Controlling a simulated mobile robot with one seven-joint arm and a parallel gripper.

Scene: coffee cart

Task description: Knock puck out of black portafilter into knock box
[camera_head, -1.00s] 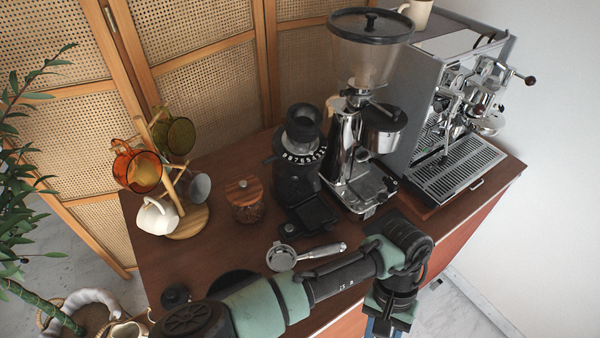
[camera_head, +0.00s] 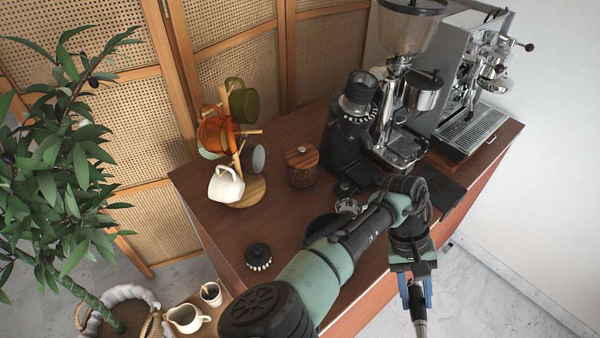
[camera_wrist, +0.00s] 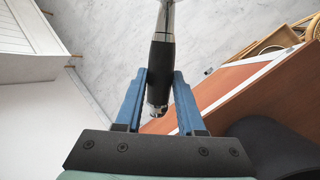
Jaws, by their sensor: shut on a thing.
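My gripper (camera_head: 416,292) is at the lower right in the head view, off the front edge of the counter and above the floor. In the wrist view its blue fingers (camera_wrist: 158,98) are shut on the black handle of the black portafilter (camera_wrist: 162,62). The chrome neck runs out of the top of that view; basket and puck are out of sight. In the head view the handle (camera_head: 419,325) hangs down out of the frame. A dark round object (camera_head: 318,231), perhaps the knock box, is mostly hidden behind my arm.
Another portafilter (camera_head: 348,206) lies partly behind my arm. A black-topped tool (camera_head: 258,256), a wooden-lidded jar (camera_head: 302,167), a mug tree (camera_head: 249,190), a grinder (camera_head: 404,80) and the espresso machine (camera_head: 468,92) stand on the counter. The counter's front left is fairly clear.

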